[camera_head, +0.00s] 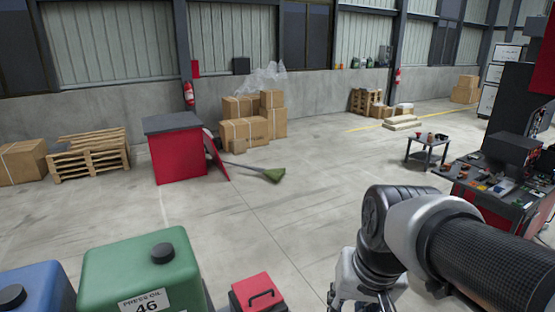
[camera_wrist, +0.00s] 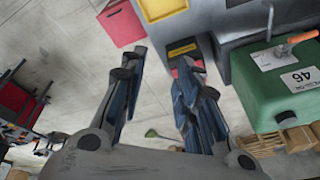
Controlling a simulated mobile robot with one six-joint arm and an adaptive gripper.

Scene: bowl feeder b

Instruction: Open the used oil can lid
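A red box-shaped thing (camera_head: 258,293) with a black handle on top stands at the bottom of the head view. I cannot read any label on it, so I cannot tell whether it is the used oil can. Its handle lies flat on the top and the lower part is cut off by the frame. My gripper (camera_wrist: 156,75) shows in the wrist view with its two dark blue fingers apart and nothing between them. In the head view my arm is to the right of the red thing, apart from it.
A green press oil can (camera_head: 130,275) and a blue can (camera_head: 40,290) stand left of the red thing. The wrist view shows a green tank (camera_wrist: 285,95) with an orange-handled valve (camera_wrist: 290,43). A small table (camera_head: 428,145) stands at right. The middle floor is mostly clear.

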